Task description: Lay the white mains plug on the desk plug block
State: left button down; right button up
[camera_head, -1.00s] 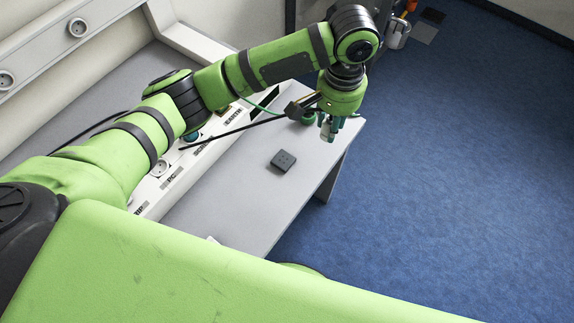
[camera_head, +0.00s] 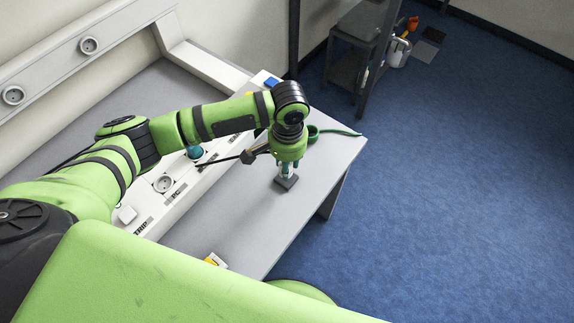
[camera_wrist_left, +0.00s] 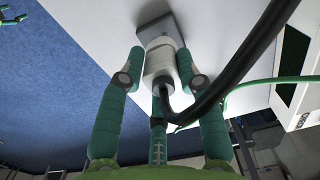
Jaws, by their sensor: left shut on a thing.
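The white mains plug (camera_wrist_left: 160,60) is between the fingers of my left gripper (camera_head: 286,172), which is shut on it. Its thick black cable (camera_wrist_left: 235,75) leaves the plug and runs to the upper right in the wrist view. The desk plug block (camera_head: 287,183) is a small dark square on the desk, directly below the left fingertips. The block (camera_wrist_left: 155,27) also shows just beyond the plug in the wrist view. I cannot tell whether plug and block touch. Small green finger-like parts (camera_wrist_left: 10,17) at the wrist view's upper left may be my right gripper.
The grey desk (camera_head: 235,215) has free room in front of the block and ends at its right edge. A white socket strip (camera_head: 175,195) lies along its left. A white-and-yellow thing (camera_head: 215,260) lies near the front.

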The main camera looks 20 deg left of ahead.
pick_arm(q)
jog(key=shift+f, duration=1)
jog(key=shift+f, duration=0.1)
jog(key=c, duration=0.9)
grip_release()
jog(key=shift+o, duration=0.2)
notch_tip(320, 180, up, 12)
jog(key=shift+w+d+r, duration=0.1)
jog(key=shift+r, duration=0.05)
